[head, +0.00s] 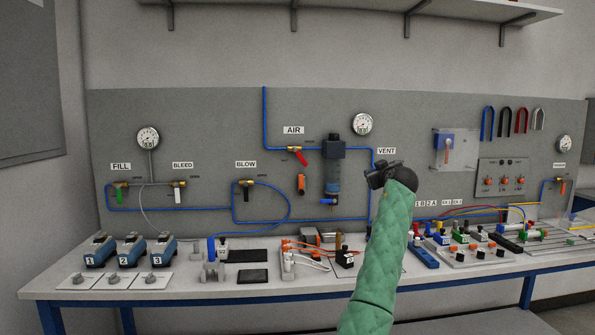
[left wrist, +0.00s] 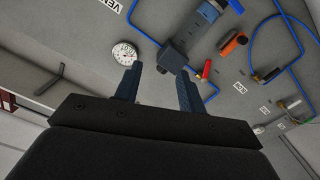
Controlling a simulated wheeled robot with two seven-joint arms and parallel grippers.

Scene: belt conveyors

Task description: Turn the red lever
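The red lever (head: 300,157) sits on the brass valve under the AIR label on the grey wall panel. It slants down to the right in the head view. In the left wrist view the red lever (left wrist: 206,70) is right of the fingers. My left gripper (head: 383,174) is in front of the panel near the VENT label, to the right of the lever and apart from it. In the left wrist view my left gripper (left wrist: 160,70) has its two fingers spread with nothing between them. My right gripper is not in view.
A blue filter unit (head: 333,172) stands out from the panel between the lever and my gripper. An orange tag-like piece (head: 301,184) hangs below the lever. A round gauge (head: 362,124) is above. The bench (head: 200,290) below holds several devices.

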